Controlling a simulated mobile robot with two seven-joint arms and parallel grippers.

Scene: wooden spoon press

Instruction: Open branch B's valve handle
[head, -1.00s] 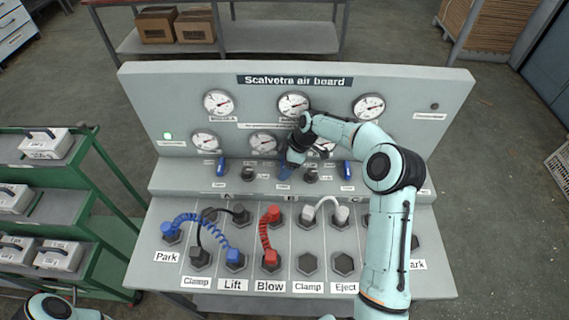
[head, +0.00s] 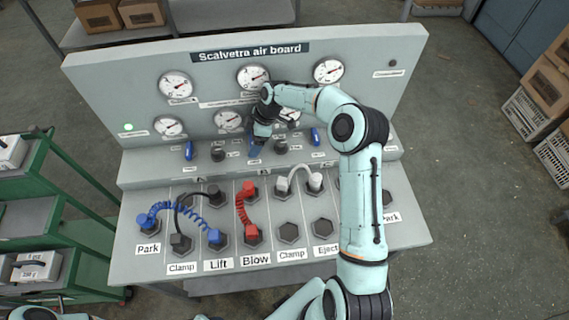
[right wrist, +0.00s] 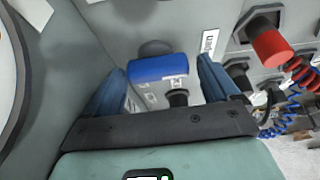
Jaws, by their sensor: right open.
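The grey air board (head: 75,80) carries a row of small valves below its lower gauges. A blue valve handle (head: 189,151) stands at the left of this row and another (head: 315,137) at the right. My right gripper (head: 255,150) is at the middle of the row and covers what is there. In the right wrist view a blue handle (right wrist: 160,68) with white markings lies crosswise between the two open blue fingers of my right gripper (right wrist: 163,72). I cannot tell whether they touch it. The branch labels are too small to read. My left gripper is out of view.
Dark knobs (head: 218,155) stand close beside the handles. Below them are sockets with a blue coiled hose (head: 190,212), a red hose (head: 243,208) and a white hose (head: 298,172). A green cart (head: 60,165) stands at left.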

